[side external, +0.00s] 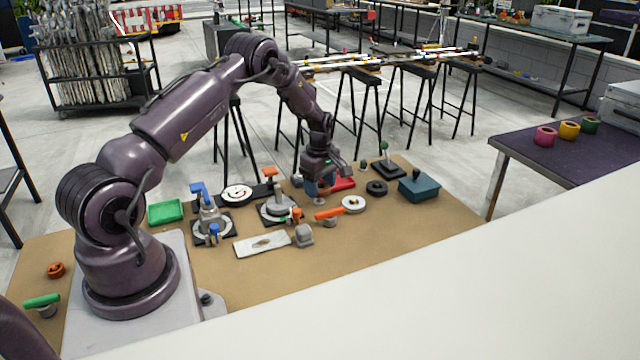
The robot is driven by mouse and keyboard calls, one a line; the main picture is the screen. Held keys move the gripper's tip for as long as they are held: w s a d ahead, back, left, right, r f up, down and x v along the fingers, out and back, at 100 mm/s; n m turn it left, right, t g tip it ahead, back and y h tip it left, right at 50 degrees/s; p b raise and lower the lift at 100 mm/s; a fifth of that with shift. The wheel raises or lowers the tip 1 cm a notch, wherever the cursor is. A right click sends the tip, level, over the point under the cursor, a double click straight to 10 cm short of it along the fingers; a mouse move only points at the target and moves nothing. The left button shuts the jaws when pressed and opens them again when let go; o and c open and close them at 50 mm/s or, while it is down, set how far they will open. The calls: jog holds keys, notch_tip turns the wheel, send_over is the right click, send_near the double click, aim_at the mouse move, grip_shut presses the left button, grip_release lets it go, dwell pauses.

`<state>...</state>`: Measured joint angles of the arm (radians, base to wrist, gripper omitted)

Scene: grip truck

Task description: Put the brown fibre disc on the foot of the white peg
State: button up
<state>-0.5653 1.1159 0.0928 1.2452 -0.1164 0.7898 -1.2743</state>
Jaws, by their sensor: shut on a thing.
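My gripper (320,183) points down over the middle of the brown bench, among small parts. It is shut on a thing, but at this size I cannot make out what. I cannot pick out the brown fibre disc with certainty. A pale ring with a tan centre (353,204) lies flat just right of and nearer than the gripper. I cannot make out the white peg or its foot. A small pale thing (319,201) shows just below the gripper. My wrist and jaws hide part of the bench there.
A red block (342,184), a black ring (376,187), a green-topped post on a dark plate (384,165) and a teal box (419,188) stand to the right. Blue-topped (207,205) and orange-topped (277,198) fixtures stand left. The bench's front right is clear.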

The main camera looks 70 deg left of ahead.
jog(key=shift+f, duration=0.2)
dwell(0.7)
jog(key=shift+f, duration=0.3)
jog(key=shift+f, duration=1)
dwell(1.4)
jog(key=o, duration=1)
jog(key=shift+w, duration=0.1)
